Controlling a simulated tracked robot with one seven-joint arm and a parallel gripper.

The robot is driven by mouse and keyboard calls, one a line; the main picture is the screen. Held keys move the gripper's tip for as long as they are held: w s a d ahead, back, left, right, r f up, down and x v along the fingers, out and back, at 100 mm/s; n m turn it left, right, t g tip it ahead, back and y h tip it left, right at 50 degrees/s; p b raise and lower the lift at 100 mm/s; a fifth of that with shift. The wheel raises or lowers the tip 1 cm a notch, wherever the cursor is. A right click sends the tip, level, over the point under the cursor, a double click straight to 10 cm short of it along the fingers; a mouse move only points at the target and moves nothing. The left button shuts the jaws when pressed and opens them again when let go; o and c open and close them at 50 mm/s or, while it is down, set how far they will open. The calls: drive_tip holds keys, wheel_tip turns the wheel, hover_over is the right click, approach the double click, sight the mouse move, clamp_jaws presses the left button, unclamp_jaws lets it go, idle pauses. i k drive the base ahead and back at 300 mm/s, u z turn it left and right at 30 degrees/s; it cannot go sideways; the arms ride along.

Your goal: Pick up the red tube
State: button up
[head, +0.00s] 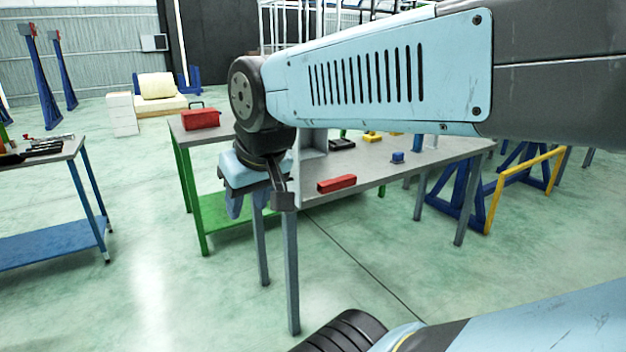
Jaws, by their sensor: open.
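The red tube (337,183) is a short red bar. It lies flat on the grey table (375,172), close to its front edge. My gripper (248,203) hangs down from the wrist to the left of the red tube, beyond the table's front left corner. It is open, points downward and is clearly apart from the tube. Nothing shows between its fingers. The arm and wrist hide part of the tabletop and a stretch of its left side.
A dark tray (341,144), yellow pieces (373,137) and a small blue object (397,157) lie behind the tube. A blue-framed bench (50,238) stands left. A yellow-railed blue stand (520,180) is at right.

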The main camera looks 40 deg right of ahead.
sight(331, 185)
drive_tip(key=z, duration=0.25)
drive_tip(key=i, duration=0.6)
drive_tip(key=z, duration=0.6)
drive_tip(key=k, duration=0.8)
drive_tip(key=z, duration=0.15)
drive_tip(key=i, duration=1.3)
drive_tip(key=u, duration=0.05)
